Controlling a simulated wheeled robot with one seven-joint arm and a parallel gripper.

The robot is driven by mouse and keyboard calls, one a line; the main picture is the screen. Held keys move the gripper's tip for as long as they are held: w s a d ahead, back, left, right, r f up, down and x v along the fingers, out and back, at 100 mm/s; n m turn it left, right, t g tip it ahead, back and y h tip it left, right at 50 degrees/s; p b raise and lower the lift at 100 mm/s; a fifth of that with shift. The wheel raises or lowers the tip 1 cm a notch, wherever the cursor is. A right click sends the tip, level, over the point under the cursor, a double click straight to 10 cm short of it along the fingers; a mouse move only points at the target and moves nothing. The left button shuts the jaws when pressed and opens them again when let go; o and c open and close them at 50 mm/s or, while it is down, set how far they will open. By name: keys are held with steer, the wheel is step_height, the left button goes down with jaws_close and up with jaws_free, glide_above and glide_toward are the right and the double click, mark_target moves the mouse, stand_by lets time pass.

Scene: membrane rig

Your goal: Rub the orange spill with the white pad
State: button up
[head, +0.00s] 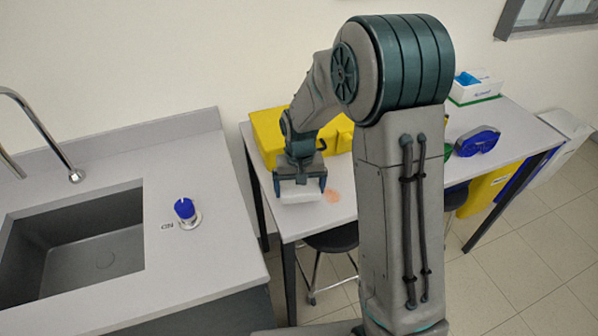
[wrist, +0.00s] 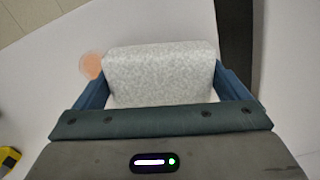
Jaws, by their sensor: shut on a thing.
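My gripper (head: 299,185) is shut on the white pad (head: 300,192) at the left end of the white table. In the wrist view the pad (wrist: 160,72) fills the space between the two blue fingers. The orange spill (head: 333,196) is a small pale patch on the table just right of the pad in the head view. In the wrist view the spill (wrist: 91,66) shows at the pad's left edge, and part of it may be hidden by the pad. I cannot tell whether the pad touches the table.
A yellow case (head: 268,135) stands behind my gripper. A blue object (head: 477,141) and a white-and-blue box (head: 473,86) are farther right on the table. A sink counter (head: 215,235) with a blue knob (head: 185,208) is on the left. A dark stool (head: 333,238) stands below the table.

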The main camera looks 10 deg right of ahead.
steer(key=shift+r+p, duration=1.15)
steer(key=shift+r, duration=1.05)
steer(key=shift+d+f, duration=0.1)
